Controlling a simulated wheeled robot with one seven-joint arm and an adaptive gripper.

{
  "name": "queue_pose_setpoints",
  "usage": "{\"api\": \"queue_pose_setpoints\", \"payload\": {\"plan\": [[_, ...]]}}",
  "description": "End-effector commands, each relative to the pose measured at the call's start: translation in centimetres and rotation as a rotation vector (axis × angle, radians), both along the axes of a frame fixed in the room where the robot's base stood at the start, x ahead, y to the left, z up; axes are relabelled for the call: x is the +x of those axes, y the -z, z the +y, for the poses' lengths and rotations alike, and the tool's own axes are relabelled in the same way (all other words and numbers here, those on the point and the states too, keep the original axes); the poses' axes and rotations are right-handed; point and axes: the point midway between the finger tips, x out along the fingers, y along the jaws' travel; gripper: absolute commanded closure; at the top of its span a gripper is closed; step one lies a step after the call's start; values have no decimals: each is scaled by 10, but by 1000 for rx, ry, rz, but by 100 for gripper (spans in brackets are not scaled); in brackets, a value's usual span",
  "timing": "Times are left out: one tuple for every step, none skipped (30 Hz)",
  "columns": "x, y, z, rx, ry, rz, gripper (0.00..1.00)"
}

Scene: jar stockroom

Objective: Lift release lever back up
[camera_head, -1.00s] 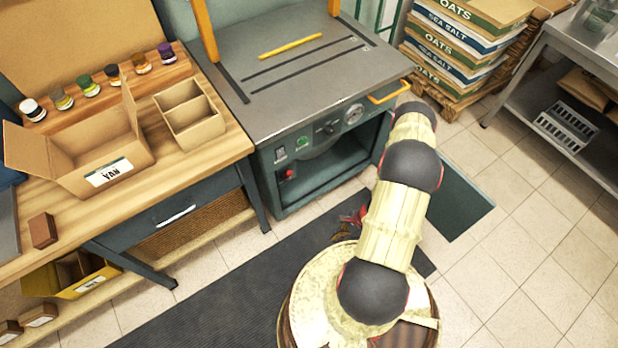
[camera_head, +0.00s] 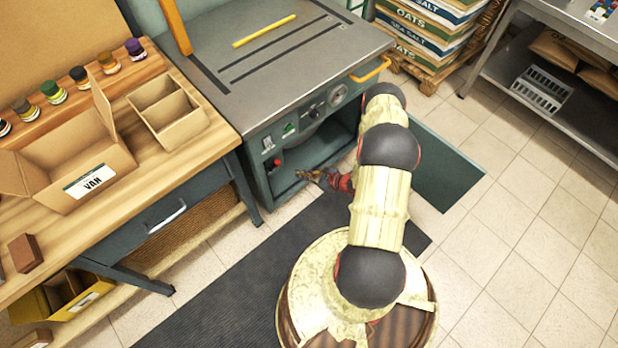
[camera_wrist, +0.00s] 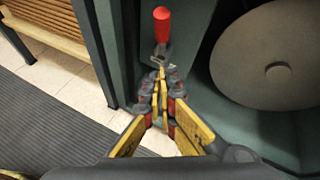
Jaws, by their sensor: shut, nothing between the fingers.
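The release lever has a red handle (camera_head: 275,166) and sits inside the left part of the grey-green machine's open front. In the wrist view the red handle (camera_wrist: 161,25) points up in the picture, with a small metal bracket below it. My gripper (camera_head: 303,174) is at the cabinet opening, just right of the lever. In the wrist view my gripper (camera_wrist: 160,78) is shut with nothing held, its fingertips just below the bracket in the picture. I cannot tell whether they touch the lever.
The machine's door (camera_head: 445,168) hangs open to the right. A large round disc (camera_wrist: 275,70) is inside the cabinet. The cabinet's left post stands close beside the lever. A wooden workbench (camera_head: 190,150) with boxes and jars is left; a dark mat (camera_head: 225,290) lies on the floor.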

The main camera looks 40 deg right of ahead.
Motion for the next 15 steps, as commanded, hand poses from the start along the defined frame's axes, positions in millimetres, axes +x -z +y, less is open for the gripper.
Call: {"api": "queue_pose_setpoints", "payload": {"plan": [[9, 8, 6, -1, -5, -1, 100], [14, 10, 7, -1, -5, -1, 100], [20, 14, 10, -1, -4, -1, 100], [25, 16, 12, 0, -5, 0, 100], [29, 18, 14, 0, -5, 0, 100], [35, 15, 16, -1, -4, -1, 100], [38, 12, 19, -1, -5, -1, 100], [42, 11, 21, -1, -4, -1, 100], [46, 9, 23, -1, -3, -1, 100], [48, 8, 25, -1, -3, -1, 100], [51, 7, 26, 0, -4, -1, 100], [53, 5, 27, 0, -2, 0, 100], [55, 4, 28, 0, -1, 0, 100], [56, 4, 29, 0, -1, 0, 100], [58, 3, 30, 0, -1, 0, 100]]}}
